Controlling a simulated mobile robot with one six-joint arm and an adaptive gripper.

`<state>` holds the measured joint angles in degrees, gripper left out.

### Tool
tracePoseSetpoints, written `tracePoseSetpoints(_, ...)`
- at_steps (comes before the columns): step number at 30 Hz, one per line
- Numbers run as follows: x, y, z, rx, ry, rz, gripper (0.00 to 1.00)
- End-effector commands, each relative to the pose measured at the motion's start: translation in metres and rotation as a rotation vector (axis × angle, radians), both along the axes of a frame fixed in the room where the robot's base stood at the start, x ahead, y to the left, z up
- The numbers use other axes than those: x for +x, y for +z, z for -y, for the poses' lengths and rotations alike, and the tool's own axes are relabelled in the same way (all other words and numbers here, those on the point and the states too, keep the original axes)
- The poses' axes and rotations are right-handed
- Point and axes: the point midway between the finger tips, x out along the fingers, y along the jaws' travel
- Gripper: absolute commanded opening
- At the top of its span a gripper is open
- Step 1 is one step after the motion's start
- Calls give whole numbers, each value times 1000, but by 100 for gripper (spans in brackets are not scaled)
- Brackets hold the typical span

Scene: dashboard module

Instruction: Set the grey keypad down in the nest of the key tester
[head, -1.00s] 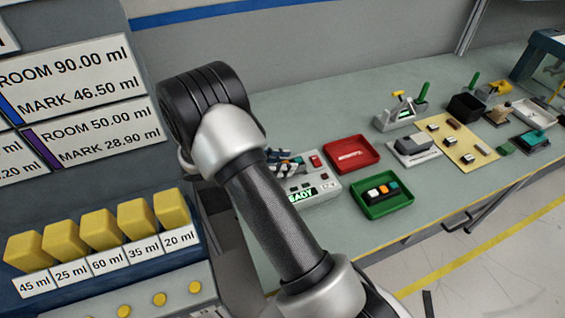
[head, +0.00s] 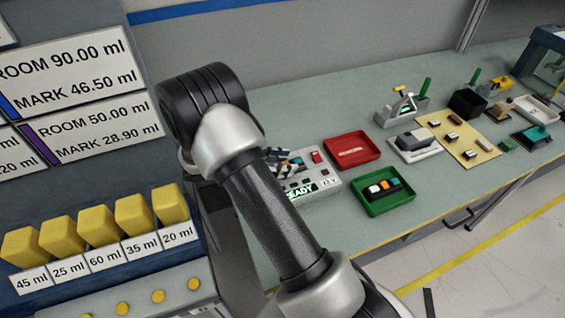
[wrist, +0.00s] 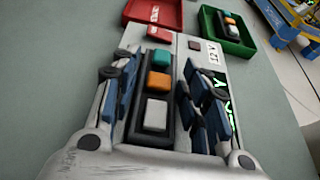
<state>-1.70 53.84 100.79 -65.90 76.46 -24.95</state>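The grey keypad (wrist: 156,92) is a dark grey strip with teal, orange and pale grey keys, seen in the wrist view. My gripper (wrist: 158,105) has its blue fingers along both long sides of it and looks shut on it. The key tester (head: 318,182), a pale box with a lit READY display, lies under the gripper; it also shows in the wrist view (wrist: 207,55). The keypad lies over the tester, but its underside and the nest are hidden, so I cannot tell whether it is seated. In the head view my arm hides most of the gripper.
A red tray (head: 368,145) stands behind the tester. A green tray (head: 408,199) to its right holds another dark keypad (head: 383,190). Farther right are a grey fixture (head: 428,152) and a yellow mat (head: 478,157) with small parts. The bench front is clear.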

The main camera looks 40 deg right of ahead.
Motion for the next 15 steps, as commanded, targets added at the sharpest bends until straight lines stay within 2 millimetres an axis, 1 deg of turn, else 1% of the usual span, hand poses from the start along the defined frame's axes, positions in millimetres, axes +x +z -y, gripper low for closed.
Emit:
tracePoseSetpoints(1, 0, -1, 0, 2, 0, 0, 49)
tracePoseSetpoints(5, 0, -2, 0, 3, 1, -1, 58)
tracePoseSetpoints(15, 0, -1, -2, 3, 1, -1, 58)
